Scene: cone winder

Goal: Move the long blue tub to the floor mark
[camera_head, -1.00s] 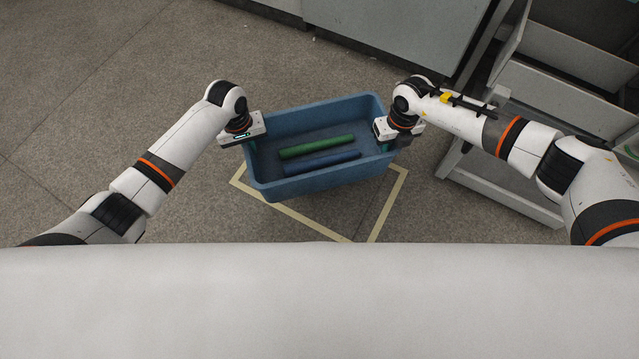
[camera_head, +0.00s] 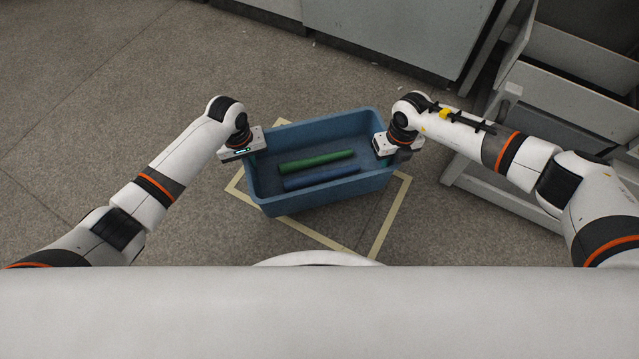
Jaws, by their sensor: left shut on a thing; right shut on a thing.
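The long blue tub (camera_head: 322,199) is in the middle of the head view, with a green tube (camera_head: 316,161) and a dark blue tube (camera_head: 321,178) lying inside. My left gripper (camera_head: 250,156) is shut on the tub's left end wall, and my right gripper (camera_head: 388,156) is shut on its right end wall. The fingertips are mostly hidden by the gripper bodies. The floor mark (camera_head: 387,222) is a cream taped outline. It shows around the tub at the back left, left, front and right; the tub hides part of it. I cannot tell whether the tub touches the floor.
A grey stepped metal frame (camera_head: 508,203) stands close on the right, near my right arm. Grey cabinets (camera_head: 410,30) stand at the back. The floor (camera_head: 110,110) to the left is clear.

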